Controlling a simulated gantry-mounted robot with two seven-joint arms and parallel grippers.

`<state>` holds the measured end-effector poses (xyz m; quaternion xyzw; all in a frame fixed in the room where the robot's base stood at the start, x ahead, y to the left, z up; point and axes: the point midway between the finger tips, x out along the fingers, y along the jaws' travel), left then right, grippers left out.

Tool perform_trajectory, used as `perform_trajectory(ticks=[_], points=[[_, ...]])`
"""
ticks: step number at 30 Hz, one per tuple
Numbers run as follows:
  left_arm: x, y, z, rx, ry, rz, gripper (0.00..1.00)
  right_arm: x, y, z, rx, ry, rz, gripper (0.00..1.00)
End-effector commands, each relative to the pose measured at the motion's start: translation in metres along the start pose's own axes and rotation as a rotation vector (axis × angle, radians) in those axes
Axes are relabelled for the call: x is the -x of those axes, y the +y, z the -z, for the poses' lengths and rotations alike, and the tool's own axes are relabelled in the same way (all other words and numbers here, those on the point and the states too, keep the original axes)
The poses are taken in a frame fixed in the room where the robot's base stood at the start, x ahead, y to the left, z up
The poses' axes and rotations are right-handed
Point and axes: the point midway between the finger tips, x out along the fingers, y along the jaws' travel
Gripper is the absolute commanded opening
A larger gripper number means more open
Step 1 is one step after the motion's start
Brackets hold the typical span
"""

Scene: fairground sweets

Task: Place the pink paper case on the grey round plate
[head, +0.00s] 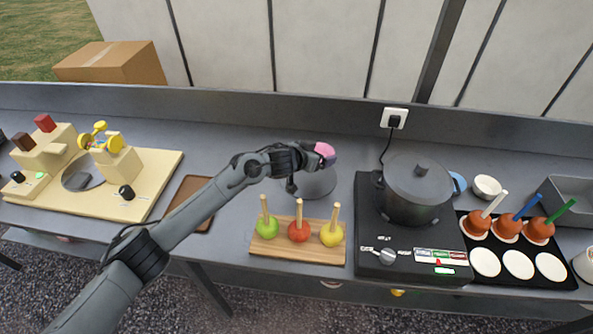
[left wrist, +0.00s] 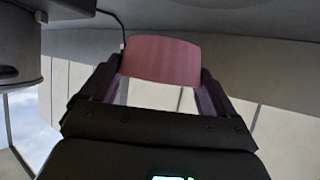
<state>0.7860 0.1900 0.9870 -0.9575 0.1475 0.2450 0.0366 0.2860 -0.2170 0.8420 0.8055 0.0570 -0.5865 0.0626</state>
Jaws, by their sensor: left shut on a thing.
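My left gripper (head: 314,152) is shut on the pink paper case (head: 325,150). In the left wrist view the case (left wrist: 161,60) sits between the two fingers of the gripper (left wrist: 160,88). In the head view the case is at the far side of the grey round plate (head: 318,184). My left gripper and wrist hide part of the plate. I cannot tell how high the case is above the plate. My right gripper is not in view.
A wooden board (head: 285,249) with several fruits on sticks stands in front of the plate. A black hob (head: 410,262) with a dark pot (head: 418,190) stands to its right. A brown tray (head: 188,205) lies to the left, partly under my arm.

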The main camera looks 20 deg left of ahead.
Motion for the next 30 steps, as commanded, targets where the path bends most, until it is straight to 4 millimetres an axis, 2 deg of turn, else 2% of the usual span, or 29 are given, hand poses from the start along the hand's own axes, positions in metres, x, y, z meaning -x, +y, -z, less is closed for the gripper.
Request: perform_trajectory(ticks=[1,4,11,17,27,30], points=[[0.001,-0.011,-0.01,-0.001,-0.002,0.004,0.61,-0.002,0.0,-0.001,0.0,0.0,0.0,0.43],[0.004,-0.028,-0.024,-0.002,-0.001,0.003,0.61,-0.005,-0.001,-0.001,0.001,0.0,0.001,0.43],[0.008,-0.053,-0.045,0.0,0.001,0.001,0.61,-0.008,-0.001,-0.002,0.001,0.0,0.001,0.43],[0.008,-0.057,-0.051,0.0,0.0,-0.001,0.61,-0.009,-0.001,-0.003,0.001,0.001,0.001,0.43],[-0.01,-0.057,-0.082,0.0,0.0,-0.001,0.61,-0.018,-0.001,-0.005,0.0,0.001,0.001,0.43],[-0.011,-0.057,-0.084,0.0,0.001,0.0,0.61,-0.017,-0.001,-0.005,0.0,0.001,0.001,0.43]])
